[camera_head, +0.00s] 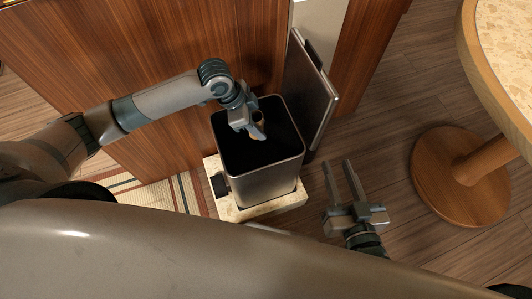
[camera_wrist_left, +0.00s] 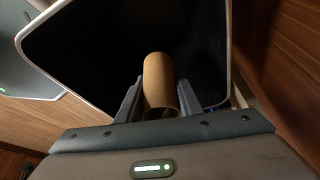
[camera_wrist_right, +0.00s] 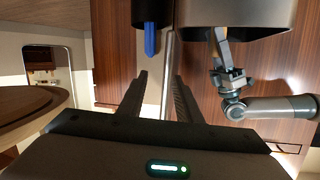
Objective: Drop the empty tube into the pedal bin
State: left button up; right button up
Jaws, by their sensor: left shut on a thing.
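The brown cardboard tube (camera_wrist_left: 158,82) is between the fingers of my left gripper (camera_wrist_left: 155,98) in the left wrist view, with the bin's dark opening behind it. In the head view my left gripper (camera_head: 254,126) is shut on the tube (camera_head: 260,130), over the mouth of the pedal bin (camera_head: 265,184). The bin is a dark metal box with its lid (camera_head: 312,95) standing open on the right. Its inside is too dark to make out. My right gripper (camera_head: 337,163) is open and empty, to the right of the bin; its spread fingers show in the right wrist view (camera_wrist_right: 161,80).
The bin stands on a pale speckled slab (camera_head: 228,211) beside a wooden cabinet panel (camera_head: 130,60). A striped rug (camera_head: 160,194) lies to its left. A round table (camera_head: 490,50) with a wooden pedestal base (camera_head: 450,195) is on the right. Wood floor between them is clear.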

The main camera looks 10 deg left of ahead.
pick_arm(q)
jog(key=o, duration=1.1)
jog(key=shift+c, duration=0.2)
jog(key=shift+r, duration=0.1)
jog(key=p+v, duration=0.3)
jog(key=v, duration=1.4)
jog(key=shift+p, duration=0.35)
pick_arm(e)
jog(key=s+d+f+g+h, duration=0.2)
jog(key=s+d+f+g, duration=0.2)
jog(key=s+f+g, duration=0.2)
jog(key=shift+d+f+g, duration=0.25)
jog(key=shift+f+g, duration=0.05)
jog(key=shift+f, duration=1)
pick_arm(q)
jog(key=shift+s, duration=0.15)
pick_arm(e)
jog(key=shift+s, duration=0.1)
